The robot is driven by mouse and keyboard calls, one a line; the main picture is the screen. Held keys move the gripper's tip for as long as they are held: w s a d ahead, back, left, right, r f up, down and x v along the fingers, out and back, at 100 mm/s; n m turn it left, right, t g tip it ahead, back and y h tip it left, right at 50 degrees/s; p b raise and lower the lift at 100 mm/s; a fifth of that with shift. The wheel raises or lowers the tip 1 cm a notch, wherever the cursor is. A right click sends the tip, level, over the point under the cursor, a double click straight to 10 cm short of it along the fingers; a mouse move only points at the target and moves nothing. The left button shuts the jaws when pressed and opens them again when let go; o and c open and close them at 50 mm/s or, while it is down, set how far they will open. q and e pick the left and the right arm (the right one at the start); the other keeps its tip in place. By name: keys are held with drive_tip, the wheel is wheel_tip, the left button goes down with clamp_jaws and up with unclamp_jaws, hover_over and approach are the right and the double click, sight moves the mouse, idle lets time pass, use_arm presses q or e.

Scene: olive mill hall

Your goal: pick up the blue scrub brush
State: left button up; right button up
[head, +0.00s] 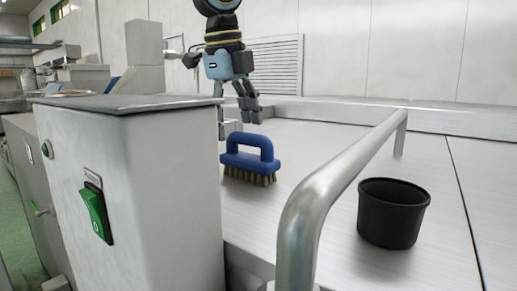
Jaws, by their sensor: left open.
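The blue scrub brush (249,161) stands on the light metal surface in the middle of the head view. Its arched blue handle is up and its tan bristles are down. My left gripper (238,121) hangs behind and above the brush, pointing down. It is open and holds nothing, and it looks apart from the brush handle. My right gripper is out of the picture.
A black tub (393,213) stands on the surface at the right. A bent metal rail (327,183) rises in front, between tub and brush. A grey cabinet (135,190) with a green switch (96,212) blocks the left. The surface behind the tub is clear.

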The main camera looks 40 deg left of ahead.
sight(243, 155)
use_arm(q)
drive_tip(key=shift+w+f, duration=0.2)
drive_tip(key=shift+f, duration=0.35)
drive_tip(key=shift+w+f, duration=0.2)
drive_tip(key=shift+f, duration=0.7)
drive_tip(key=f, duration=0.1)
drive_tip(key=f+p, duration=0.1)
drive_tip(key=f, duration=0.2)
drive_tip(key=shift+w+d+f+p, duration=0.1)
drive_tip(key=shift+d+f+p, duration=0.1)
drive_tip(key=shift+d+p, duration=0.1)
drive_tip(key=shift+w+f, duration=0.15)
drive_tip(key=shift+f, duration=0.05)
drive_tip(key=c, duration=1.3)
drive_tip(key=shift+c, duration=0.4)
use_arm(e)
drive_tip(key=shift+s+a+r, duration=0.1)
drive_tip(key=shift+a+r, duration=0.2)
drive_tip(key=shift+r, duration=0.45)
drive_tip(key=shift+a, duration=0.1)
